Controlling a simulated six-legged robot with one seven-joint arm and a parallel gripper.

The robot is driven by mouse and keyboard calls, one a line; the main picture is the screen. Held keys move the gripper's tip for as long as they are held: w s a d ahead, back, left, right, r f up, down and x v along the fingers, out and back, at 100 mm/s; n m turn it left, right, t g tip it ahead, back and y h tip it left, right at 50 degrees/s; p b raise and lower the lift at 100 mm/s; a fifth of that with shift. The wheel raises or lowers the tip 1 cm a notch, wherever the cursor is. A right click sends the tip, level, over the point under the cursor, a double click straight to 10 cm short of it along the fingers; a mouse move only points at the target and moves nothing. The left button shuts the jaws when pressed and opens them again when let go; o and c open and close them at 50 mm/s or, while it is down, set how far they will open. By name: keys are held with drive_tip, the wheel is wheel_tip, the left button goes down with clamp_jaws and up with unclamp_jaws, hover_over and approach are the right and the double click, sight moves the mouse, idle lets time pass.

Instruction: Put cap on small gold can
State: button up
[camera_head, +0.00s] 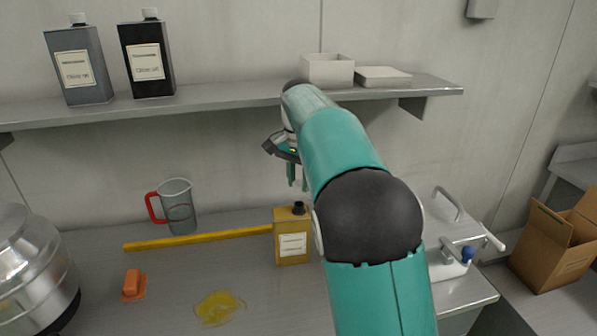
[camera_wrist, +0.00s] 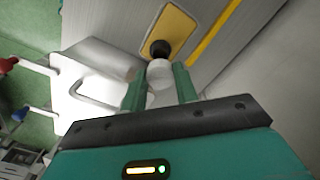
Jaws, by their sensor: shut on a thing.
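The small gold can (camera_head: 292,240) stands upright on the steel counter, with a pale label and a dark open-looking neck. In the wrist view the gold can (camera_wrist: 178,30) is seen from above, its dark neck just beyond the fingertips. My gripper (camera_head: 297,178) is above the can, fingers pointing down, with a gap between them and the neck. In the wrist view my gripper (camera_wrist: 160,76) is shut on a white round cap (camera_wrist: 159,73). The cap cannot be made out in the head view.
A yellow bar (camera_head: 195,239) lies left of the can, with a measuring jug (camera_head: 177,206) behind it. An orange block (camera_head: 133,284) and a yellow spill (camera_head: 219,307) are in front. A shelf (camera_head: 220,101) with tins is above. A white tap unit (camera_head: 450,262) stands right.

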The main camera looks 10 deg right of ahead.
sight(299, 204)
drive_tip(key=shift+s+f, duration=0.1)
drive_tip(key=shift+f, duration=1.7)
drive_tip(key=shift+f, duration=1.15)
idle(2.1)
drive_tip(key=o, duration=0.9)
drive_tip(key=shift+c, duration=1.1)
